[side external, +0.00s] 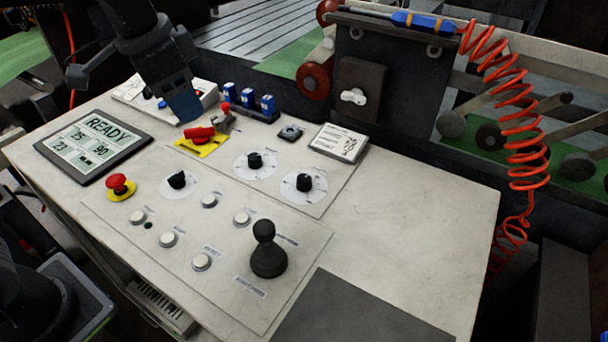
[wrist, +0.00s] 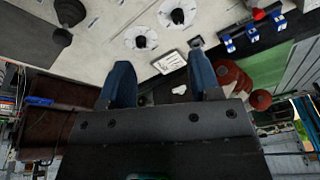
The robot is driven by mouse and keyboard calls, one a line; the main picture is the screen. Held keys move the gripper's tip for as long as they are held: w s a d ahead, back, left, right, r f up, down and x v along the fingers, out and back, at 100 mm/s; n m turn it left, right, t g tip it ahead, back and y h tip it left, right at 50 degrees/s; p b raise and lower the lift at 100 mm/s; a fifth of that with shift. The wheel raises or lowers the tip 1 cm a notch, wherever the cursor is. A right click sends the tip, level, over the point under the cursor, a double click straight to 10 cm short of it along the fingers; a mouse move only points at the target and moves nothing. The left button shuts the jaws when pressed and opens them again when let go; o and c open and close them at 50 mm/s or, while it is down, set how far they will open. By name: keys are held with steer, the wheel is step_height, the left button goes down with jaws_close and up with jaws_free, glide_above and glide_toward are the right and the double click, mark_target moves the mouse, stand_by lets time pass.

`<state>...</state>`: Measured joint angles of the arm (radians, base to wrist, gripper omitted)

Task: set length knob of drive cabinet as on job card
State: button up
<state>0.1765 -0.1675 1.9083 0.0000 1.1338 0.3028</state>
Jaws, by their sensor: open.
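The cabinet's sloped top panel carries black knobs on white dials: a left knob (side external: 177,180), a middle knob (side external: 255,160) and a right knob (side external: 304,183). Their labels are too small to read, so I cannot tell which is length. A white printed card (side external: 341,143), likely the job card, lies behind the right knob; its text is unreadable. My gripper (side external: 187,112) is above the panel's back, apart from the knobs. In the wrist view my gripper (wrist: 160,76) has its blue fingers apart and empty. The card (wrist: 168,62) and two dial knobs (wrist: 140,41) show beyond them.
A READY display (side external: 94,143), a red mushroom button (side external: 118,184), a red rotary handle (side external: 200,134) on yellow and a black joystick (side external: 267,252) stand around the knobs. Blue blocks (side external: 248,101) stand at the back edge. A red coiled hose (side external: 520,130) hangs right. The right tabletop is clear.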

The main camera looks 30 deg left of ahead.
steer(key=w+d+f+m+g, duration=0.2)
steer(key=w+d+m, duration=0.2)
steer(key=w+d, duration=0.35)
steer(key=m+g, duration=0.1)
steer(key=m, duration=0.2)
glide_toward(304, 178)
steer(key=shift+y, duration=0.3)
steer(key=f, duration=0.9)
steer(key=shift+d+f, duration=0.25)
steer(key=shift+f, duration=0.1)
steer(key=c, duration=0.9)
